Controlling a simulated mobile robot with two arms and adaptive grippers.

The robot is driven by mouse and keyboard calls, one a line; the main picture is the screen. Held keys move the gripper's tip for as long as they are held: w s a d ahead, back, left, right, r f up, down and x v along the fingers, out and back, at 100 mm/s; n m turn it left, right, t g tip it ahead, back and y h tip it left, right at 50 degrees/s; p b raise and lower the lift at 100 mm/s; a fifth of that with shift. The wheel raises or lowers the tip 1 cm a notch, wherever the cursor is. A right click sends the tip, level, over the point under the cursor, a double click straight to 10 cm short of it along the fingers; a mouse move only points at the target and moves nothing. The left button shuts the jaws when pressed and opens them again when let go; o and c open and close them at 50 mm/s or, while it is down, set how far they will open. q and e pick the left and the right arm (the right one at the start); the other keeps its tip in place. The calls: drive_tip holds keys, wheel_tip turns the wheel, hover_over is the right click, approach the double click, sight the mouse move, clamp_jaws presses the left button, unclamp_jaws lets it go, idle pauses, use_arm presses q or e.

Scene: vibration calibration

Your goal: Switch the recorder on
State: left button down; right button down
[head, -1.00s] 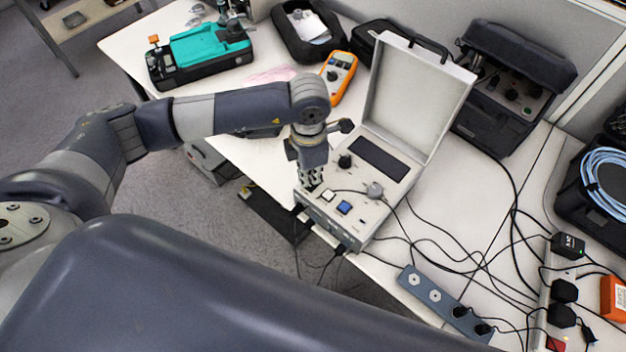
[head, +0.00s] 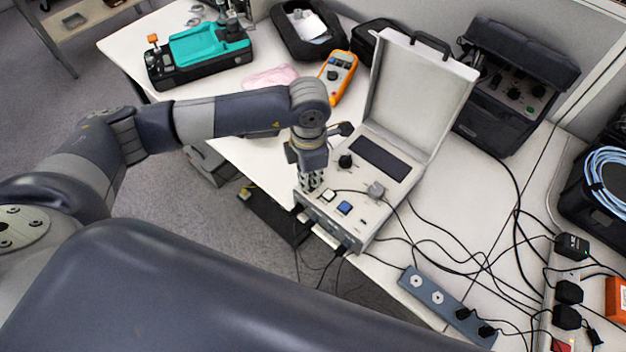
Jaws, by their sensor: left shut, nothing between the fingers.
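The recorder (head: 372,222) is a light grey case with its lid (head: 418,98) raised, standing at the table's front edge. Its panel has a dark display (head: 382,158), a black knob (head: 345,161), a white button (head: 327,196), a blue button (head: 345,208) and a grey connector with a cable (head: 376,190). My left gripper (head: 311,186) is shut and empty, pointing down at the panel's left front corner, beside the white button. It hides that corner; I cannot tell whether the fingertips touch the panel. My right gripper is not in view.
A power strip (head: 437,302) with plugs and many loose black cables lies right of the recorder. An orange multimeter (head: 338,72), a teal device (head: 205,48) and a black cased instrument (head: 510,85) stand behind. A pink cloth (head: 270,77) lies on the table.

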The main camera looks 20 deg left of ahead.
use_arm(q)
drive_tip(key=shift+f, duration=0.25)
drive_tip(key=shift+r, duration=0.2)
drive_tip(key=shift+r+p, duration=0.35)
drive_tip(key=shift+r, duration=0.2)
drive_tip(key=shift+r+p, duration=1.4)
drive_tip(key=shift+r, duration=1.45)
